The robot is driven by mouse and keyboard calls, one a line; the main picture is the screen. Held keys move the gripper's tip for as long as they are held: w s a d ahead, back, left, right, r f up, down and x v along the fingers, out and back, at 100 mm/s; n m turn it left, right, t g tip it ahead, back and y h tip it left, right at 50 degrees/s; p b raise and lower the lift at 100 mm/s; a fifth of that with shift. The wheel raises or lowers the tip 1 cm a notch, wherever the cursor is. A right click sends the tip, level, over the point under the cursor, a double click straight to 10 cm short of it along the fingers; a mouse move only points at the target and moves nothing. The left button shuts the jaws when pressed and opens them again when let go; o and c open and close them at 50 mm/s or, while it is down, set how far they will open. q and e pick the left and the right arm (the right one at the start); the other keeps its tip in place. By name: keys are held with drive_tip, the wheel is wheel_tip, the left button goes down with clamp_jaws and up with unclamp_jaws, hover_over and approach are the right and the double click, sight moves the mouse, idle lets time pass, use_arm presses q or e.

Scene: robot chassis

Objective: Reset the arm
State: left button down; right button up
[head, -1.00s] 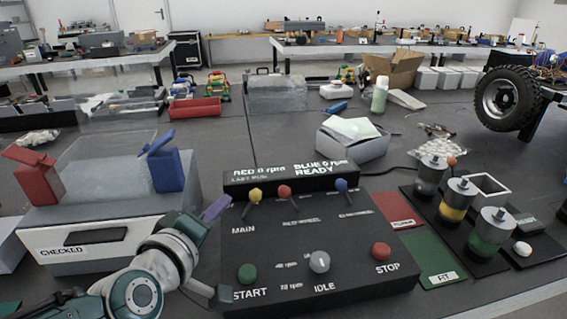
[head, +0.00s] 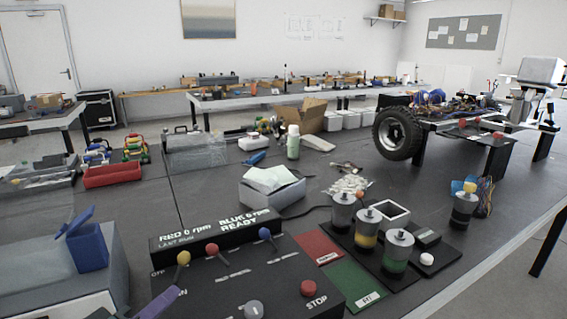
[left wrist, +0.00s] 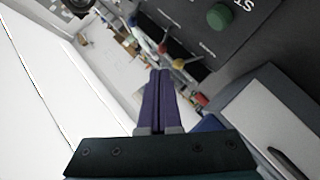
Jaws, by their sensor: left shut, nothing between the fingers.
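My left gripper (head: 160,303) shows only at its purple fingertips, at the bottom left edge of the head view, beside the left front of the black control box (head: 285,262). In the left wrist view its two purple fingers (left wrist: 158,100) lie together, shut and empty. The control box carries yellow, red and blue levers, a grey knob (head: 253,310) and a red STOP button (head: 308,288). Its display reads RED 0 rpm, BLUE 0 rpm, READY. The green button (left wrist: 220,16) shows in the left wrist view. My right gripper is not in view.
A grey box with a blue bin (head: 87,247) stands left of the control box. Red (head: 317,247) and green (head: 350,287) mats and several motors (head: 398,251) lie to its right. A wheeled chassis (head: 460,137) stands at the back right.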

use_arm(q)
drive_tip(key=s+d+r+m+g+h+p, duration=0.1)
drive_tip(key=s+d+r+m+g+h, duration=0.2)
drive_tip(key=s+d+m, duration=0.35)
drive_tip(key=s+a+r+m+g+y+p, duration=0.1)
drive_tip(key=s+a+r+m+g+y, duration=0.2)
drive_tip(key=s, duration=0.6)
drive_tip(key=s+a+r+m+g+y+p, duration=0.1)
drive_tip(key=s+a+r+m+g+p, duration=0.2)
drive_tip(key=s, duration=0.6)
wheel_tip(320, 180, up, 37)
drive_tip(key=g+p, duration=0.1)
drive_tip(key=p, duration=3.5)
drive_tip(key=shift+n, duration=0.35)
drive_tip(key=shift+r, duration=0.1)
